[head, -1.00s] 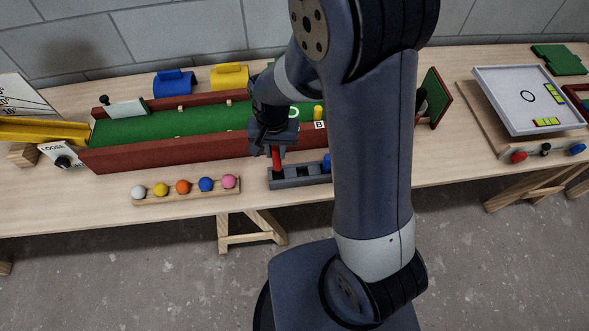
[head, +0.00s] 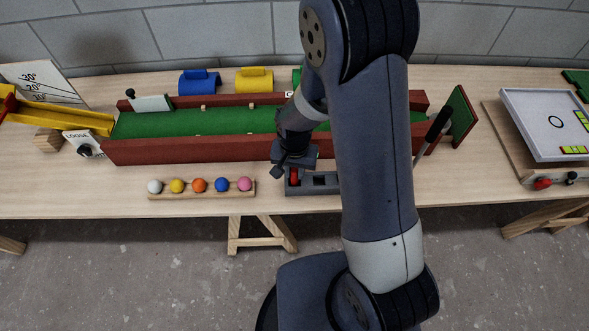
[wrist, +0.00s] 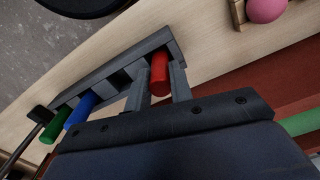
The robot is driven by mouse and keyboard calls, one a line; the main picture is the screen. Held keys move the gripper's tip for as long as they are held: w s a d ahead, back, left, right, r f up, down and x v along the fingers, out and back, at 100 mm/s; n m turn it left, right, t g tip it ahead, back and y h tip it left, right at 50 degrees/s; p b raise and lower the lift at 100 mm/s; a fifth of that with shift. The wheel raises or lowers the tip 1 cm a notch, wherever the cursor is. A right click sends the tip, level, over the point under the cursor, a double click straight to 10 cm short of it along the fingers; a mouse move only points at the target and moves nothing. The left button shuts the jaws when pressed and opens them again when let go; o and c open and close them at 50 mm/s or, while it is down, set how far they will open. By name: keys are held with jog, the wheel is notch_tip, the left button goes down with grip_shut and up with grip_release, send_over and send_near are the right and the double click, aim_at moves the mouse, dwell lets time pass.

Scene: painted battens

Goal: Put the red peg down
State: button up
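The red peg (wrist: 159,74) stands between the two fingers of my gripper (wrist: 160,92) in the wrist view, with a finger close on each side. My gripper looks shut on it. The peg is at the end compartment of the grey rack (wrist: 120,76), and its lower end is hidden there. In the head view my gripper (head: 294,178) is over the left end of the rack (head: 321,190), with a bit of the red peg (head: 294,173) showing. A blue peg (wrist: 80,110) and a green peg (wrist: 52,130) stand toward the rack's other end.
A wooden strip with several coloured balls (head: 199,185) lies just left of the rack. The green lane with red walls (head: 190,148) runs behind it. My arm hides the rack's right part in the head view. The table's front edge is close.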

jog(key=o, duration=0.4)
jog(key=shift+o, duration=0.2)
notch_tip(320, 180, up, 12)
jog(key=p, duration=0.1)
jog(key=shift+r, duration=0.2)
dwell(0.3)
